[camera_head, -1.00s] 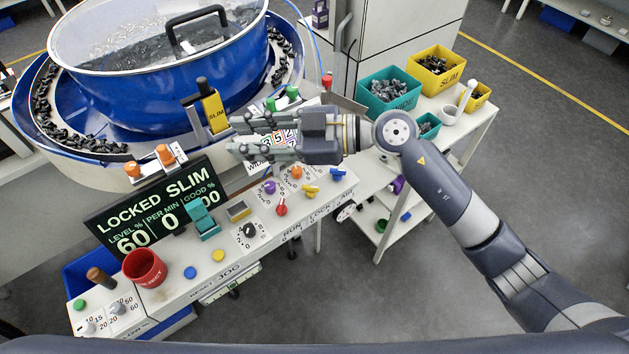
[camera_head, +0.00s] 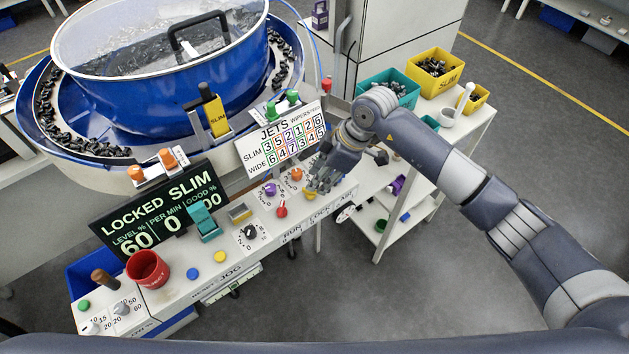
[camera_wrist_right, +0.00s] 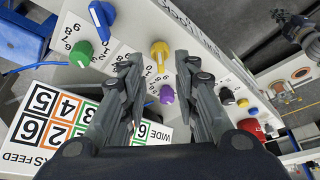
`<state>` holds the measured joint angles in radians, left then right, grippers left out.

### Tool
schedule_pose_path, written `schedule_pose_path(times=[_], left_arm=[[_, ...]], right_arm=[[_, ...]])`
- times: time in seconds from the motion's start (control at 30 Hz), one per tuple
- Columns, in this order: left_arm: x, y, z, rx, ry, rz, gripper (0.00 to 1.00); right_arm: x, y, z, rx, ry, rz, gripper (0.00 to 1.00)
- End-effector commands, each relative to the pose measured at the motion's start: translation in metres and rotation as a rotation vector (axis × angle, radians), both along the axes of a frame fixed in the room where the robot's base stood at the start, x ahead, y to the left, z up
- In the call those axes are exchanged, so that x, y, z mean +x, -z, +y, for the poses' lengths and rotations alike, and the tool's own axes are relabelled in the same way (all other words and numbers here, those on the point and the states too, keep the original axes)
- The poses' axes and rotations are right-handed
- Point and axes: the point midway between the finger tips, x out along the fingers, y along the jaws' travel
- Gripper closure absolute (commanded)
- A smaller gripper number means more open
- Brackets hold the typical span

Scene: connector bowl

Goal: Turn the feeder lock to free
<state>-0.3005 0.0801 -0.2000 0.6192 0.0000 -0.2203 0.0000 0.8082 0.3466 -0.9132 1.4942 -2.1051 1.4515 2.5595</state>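The feeder lock appears to be the yellow lever knob (camera_head: 308,194) on the control panel (camera_head: 262,213), in line with the LOCK lettering on its front edge. In the right wrist view, the yellow lever (camera_wrist_right: 160,54) shows between the fingertips of my right gripper (camera_wrist_right: 157,65). The fingers are open, with a gap on both sides of the lever. The display (camera_head: 155,210) reads LOCKED SLIM, with 60 and 0. My left gripper is not in view.
Close by stand a purple knob (camera_head: 270,189), a red knob (camera_head: 282,210) and an orange knob (camera_head: 296,174). A blue lever (camera_wrist_right: 102,17) and a green knob (camera_wrist_right: 84,53) show in the wrist view. The JETS number card (camera_head: 283,140) stands behind. A red cup (camera_head: 147,271) is at left.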

Motion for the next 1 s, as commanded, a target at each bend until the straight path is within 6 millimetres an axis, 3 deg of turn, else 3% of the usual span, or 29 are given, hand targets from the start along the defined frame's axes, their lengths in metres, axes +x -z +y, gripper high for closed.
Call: schedule_pose_path(times=[0.23, 0.6, 0.63, 0.73, 0.77, 1.0], left_arm=[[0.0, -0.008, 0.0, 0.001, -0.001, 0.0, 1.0], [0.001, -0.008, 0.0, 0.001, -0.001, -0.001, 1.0], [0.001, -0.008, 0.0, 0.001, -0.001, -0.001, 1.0], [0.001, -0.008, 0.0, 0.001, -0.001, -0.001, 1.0], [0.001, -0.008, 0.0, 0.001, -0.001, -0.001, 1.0], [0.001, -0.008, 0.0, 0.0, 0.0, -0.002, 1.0]], right_arm=[[0.002, 0.03, 0.013, 0.001, 0.001, 0.001, 0.72], [0.002, 0.037, 0.015, 0.002, -0.001, -0.001, 0.72], [0.002, 0.037, 0.015, 0.002, -0.001, -0.001, 0.74], [0.002, 0.037, 0.015, 0.002, -0.001, -0.001, 0.97], [0.002, 0.037, 0.015, 0.002, -0.001, -0.001, 1.0], [0.002, 0.037, 0.015, 0.002, -0.002, -0.001, 1.0]])
